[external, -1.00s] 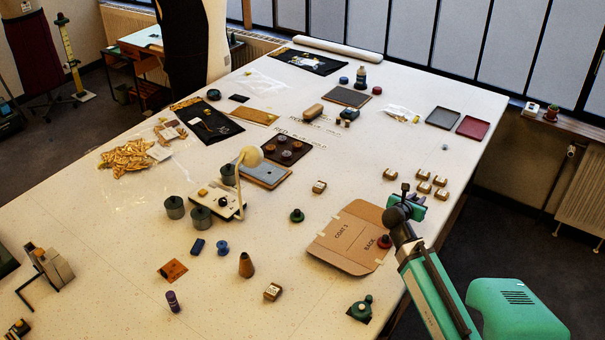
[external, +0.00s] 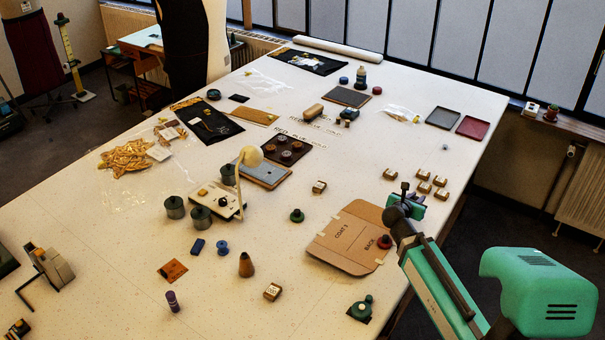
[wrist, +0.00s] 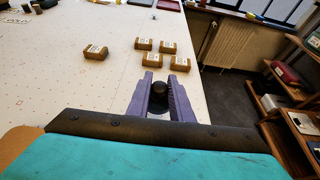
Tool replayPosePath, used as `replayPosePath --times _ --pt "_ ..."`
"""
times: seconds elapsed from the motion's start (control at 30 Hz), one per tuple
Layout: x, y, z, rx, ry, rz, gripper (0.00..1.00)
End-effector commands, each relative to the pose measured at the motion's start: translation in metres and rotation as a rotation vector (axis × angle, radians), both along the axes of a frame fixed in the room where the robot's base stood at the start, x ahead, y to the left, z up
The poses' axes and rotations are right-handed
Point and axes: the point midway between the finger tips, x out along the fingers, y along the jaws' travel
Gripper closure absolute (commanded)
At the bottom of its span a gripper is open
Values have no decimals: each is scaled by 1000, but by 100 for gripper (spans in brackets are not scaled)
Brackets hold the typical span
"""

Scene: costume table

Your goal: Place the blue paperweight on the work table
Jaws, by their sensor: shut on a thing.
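My gripper (wrist: 158,88) is shut on a dark knobbed thing (wrist: 159,99), which shows between the purple fingers in the wrist view. The knob looks black; the body below is mostly hidden, so I cannot confirm it is the blue paperweight. In the external view my gripper (external: 408,198) is at the right edge of the white work table (external: 330,120), beyond the cardboard folder. The wrist view shows the fingertips over the table's edge (wrist: 185,110), with dark floor to the right. I cannot tell whether the held thing touches the table.
Several small labelled wooden blocks (external: 424,187) stand just beyond my gripper. A red knobbed piece (external: 384,241) sits on the cardboard folder (external: 340,238). A green knobbed piece (external: 297,215) stands left of the folder. Grey (external: 443,118) and red (external: 474,127) trays lie farther back, with bare table before them.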

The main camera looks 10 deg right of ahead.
Motion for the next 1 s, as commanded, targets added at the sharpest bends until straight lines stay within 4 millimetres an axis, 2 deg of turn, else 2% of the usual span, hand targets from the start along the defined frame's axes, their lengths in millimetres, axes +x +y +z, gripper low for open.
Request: replayPosePath --times 0.03,0.4,0.8,1.0 --pt "0 0 5 -1 1 0 100" --pt "-1 -1 3 2 2 4 100" --pt "41 -4 -3 3 2 4 100" --pt "52 -5 -5 2 2 4 100"
